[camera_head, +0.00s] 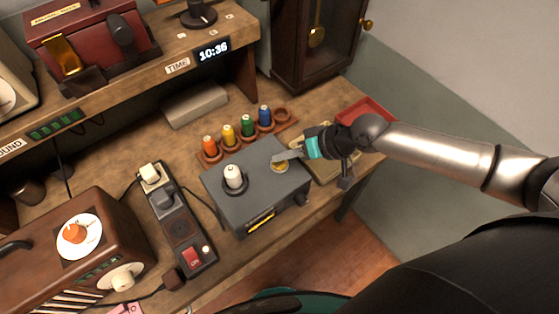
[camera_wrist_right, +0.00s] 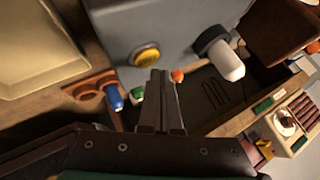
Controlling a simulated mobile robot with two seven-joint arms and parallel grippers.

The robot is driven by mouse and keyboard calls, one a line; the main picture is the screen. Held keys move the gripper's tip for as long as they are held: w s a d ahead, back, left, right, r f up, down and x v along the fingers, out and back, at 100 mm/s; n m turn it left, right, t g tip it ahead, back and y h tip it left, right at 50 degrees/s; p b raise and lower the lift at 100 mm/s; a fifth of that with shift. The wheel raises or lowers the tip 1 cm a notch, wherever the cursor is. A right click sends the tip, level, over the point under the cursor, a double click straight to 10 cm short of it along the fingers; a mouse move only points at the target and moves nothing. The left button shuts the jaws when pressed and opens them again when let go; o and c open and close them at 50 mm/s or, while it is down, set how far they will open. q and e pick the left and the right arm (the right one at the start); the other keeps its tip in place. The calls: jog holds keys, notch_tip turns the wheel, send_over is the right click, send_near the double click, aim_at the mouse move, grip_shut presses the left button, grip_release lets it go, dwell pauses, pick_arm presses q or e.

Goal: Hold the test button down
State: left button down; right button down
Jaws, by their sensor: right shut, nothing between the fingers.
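The grey box (camera_head: 258,190) stands on the wooden bench with a round yellow button (camera_head: 280,167) on its top. A white knob (camera_head: 234,177) stands on the same top, left of the button. My right gripper (camera_head: 280,156) reaches in from the right, shut and empty, with its fingertips close by the button. In the right wrist view, the button (camera_wrist_right: 145,54) shows whole, just up and left of the shut fingertips (camera_wrist_right: 161,74). I cannot tell how small the gap to it is. My left gripper is not in view.
Coloured pegs (camera_head: 246,126) stand in a wooden rack behind the box. A power strip (camera_head: 178,230) with a red switch lies to its left, near a brown radio-like unit (camera_head: 75,255). A red tray (camera_head: 362,112) and a tall clock case (camera_head: 315,45) are at the back right.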

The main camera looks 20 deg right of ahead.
aim_at(284, 165)
jog(key=shift+f, duration=0.1)
dwell(0.4)
jog(key=shift+f, duration=0.35)
jog(key=shift+s+f+b, duration=0.1)
jog(key=shift+f+b, duration=0.45)
jog(key=shift+f, duration=0.05)
dwell(1.8)
jog(key=shift+r, duration=0.1)
dwell(0.7)
jog(key=shift+r+p, duration=0.9)
jog(key=shift+p, duration=0.05)
notch_tip(284, 165, up, 5)
jog(key=p, duration=0.5)
jog(key=shift+r, duration=0.1)
